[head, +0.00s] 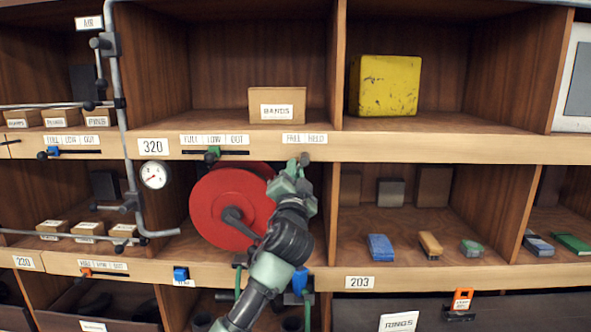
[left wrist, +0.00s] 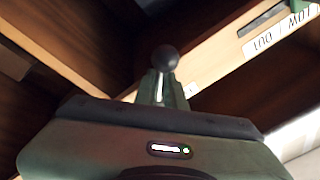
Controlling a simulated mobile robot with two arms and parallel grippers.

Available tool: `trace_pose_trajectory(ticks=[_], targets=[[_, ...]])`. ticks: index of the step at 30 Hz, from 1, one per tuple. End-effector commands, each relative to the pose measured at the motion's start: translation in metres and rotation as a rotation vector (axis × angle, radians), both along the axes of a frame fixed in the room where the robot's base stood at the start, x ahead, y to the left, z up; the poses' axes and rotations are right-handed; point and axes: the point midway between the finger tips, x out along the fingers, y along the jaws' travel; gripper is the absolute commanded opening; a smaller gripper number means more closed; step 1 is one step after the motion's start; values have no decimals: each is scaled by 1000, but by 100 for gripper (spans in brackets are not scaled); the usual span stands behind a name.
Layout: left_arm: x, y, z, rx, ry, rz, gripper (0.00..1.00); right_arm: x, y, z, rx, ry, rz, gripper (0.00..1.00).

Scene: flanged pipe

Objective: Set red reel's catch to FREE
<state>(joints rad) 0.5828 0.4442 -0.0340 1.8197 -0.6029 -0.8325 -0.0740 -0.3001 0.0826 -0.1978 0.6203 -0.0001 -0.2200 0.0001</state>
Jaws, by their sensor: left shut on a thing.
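The red reel (head: 215,205), a round red drum with a dark crank, sits in the middle bay below the shelf edge marked 320. My left arm covers its right part. A small label (head: 304,138) with two words, FREE at left and HELD at right, is on the shelf edge above my left gripper (head: 301,172). The gripper is shut at the catch's knob (head: 305,159), just under this label. In the left wrist view the dark round knob (left wrist: 165,58) stands at the tips of the closed fingers (left wrist: 162,88). Which word the catch stands at is not clear. My right gripper is not in view.
A green slider (head: 212,153) is on the same shelf edge to the left. A gauge (head: 154,175) and grey pipe (head: 126,120) stand further left. Blue, tan and green blocks (head: 430,245) lie in the bay at right. Above are a BANDS box (head: 277,96) and yellow case (head: 386,85).

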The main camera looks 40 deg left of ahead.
Motion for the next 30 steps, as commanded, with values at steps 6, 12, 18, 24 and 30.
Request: trace_pose_trajectory(ticks=[6, 12, 18, 24, 30], targets=[[0, 0, -1, 8, 6, 1, 0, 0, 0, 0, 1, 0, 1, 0], [0, 0, 0, 8, 4, 2, 14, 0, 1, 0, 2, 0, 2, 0], [0, 0, 0, 6, 3, 1, 33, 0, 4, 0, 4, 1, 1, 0], [-1, -1, -1, 6, 2, 0, 33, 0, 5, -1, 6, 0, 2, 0], [-20, -14, -11, 5, 1, -2, 33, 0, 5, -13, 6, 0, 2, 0]])
